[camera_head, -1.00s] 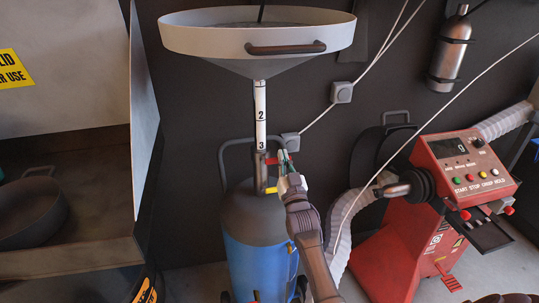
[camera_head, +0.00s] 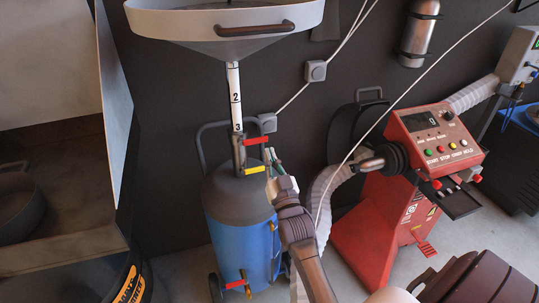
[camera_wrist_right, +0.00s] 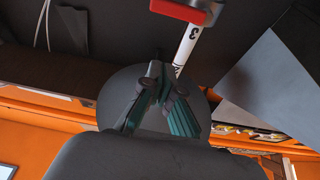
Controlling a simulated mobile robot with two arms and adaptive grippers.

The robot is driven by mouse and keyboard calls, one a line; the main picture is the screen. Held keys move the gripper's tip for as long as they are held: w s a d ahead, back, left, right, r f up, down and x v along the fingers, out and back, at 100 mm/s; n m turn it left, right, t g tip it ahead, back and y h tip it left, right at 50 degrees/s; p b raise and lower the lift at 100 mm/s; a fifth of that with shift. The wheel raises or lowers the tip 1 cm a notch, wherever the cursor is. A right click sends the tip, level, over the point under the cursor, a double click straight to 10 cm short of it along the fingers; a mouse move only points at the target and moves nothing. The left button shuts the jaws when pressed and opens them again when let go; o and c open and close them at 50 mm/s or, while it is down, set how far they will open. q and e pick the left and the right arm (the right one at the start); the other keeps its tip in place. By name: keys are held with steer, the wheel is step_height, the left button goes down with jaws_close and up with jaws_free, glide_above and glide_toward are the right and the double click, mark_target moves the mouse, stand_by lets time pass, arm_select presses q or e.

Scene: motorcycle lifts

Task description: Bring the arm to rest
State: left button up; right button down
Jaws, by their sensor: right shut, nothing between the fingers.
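My right gripper (camera_head: 271,158) is shut and empty. It is just right of the upright pipe on the blue oil drainer (camera_head: 240,236), close to the red valve handle (camera_head: 256,140) and the yellow valve handle (camera_head: 255,170). A small gap seems to lie between its fingertips and the handles. In the right wrist view the green fingers of my right gripper (camera_wrist_right: 158,72) meet at their tips, with the red handle (camera_wrist_right: 185,11) and the numbered white tube (camera_wrist_right: 188,45) beyond. My left gripper is not in view.
A wide grey funnel (camera_head: 226,20) tops the drainer. A red machine (camera_head: 375,215) with a display and a corrugated hose (camera_head: 322,196) stands right. A grey cabinet (camera_head: 60,250) is at left. Grey floor shows between drainer and red machine.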

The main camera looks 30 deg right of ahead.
stand_by(0.3)
steer(key=s+a+f+n+g+y, duration=0.1)
steer(key=a+f+g+y, duration=0.15)
steer(key=f, duration=0.75)
steer(key=a+f+n+g+y, duration=0.1)
steer(key=a+f+g, duration=0.15)
steer(key=f, duration=0.85)
steer(key=s+a+f+n+g+y, duration=0.1)
steer(key=s+a+f+g, duration=0.2)
steer(key=f, duration=0.5)
steer(key=s+a+f+n+g+y, duration=0.1)
steer(key=s+a+f, duration=0.1)
steer(key=s+f, duration=0.55)
steer(key=s+a+f+n+g+y, duration=0.1)
steer(key=s+a+f+g, duration=0.15)
steer(key=s+f, duration=0.65)
steer(key=s+a+f+g, duration=0.1)
steer(key=s+f+g, duration=0.3)
steer(key=s+f, duration=0.4)
steer(key=s+f+g, duration=0.2)
steer(key=s+f, duration=0.1)
steer(key=s, duration=0.7)
steer(key=s+f+n+g, duration=0.1)
steer(key=s+f+g, duration=0.1)
steer(key=s, duration=0.8)
steer(key=shift+s+d+f, duration=0.2)
steer(key=shift+d+f, duration=0.25)
steer(key=shift+f, duration=0.1)
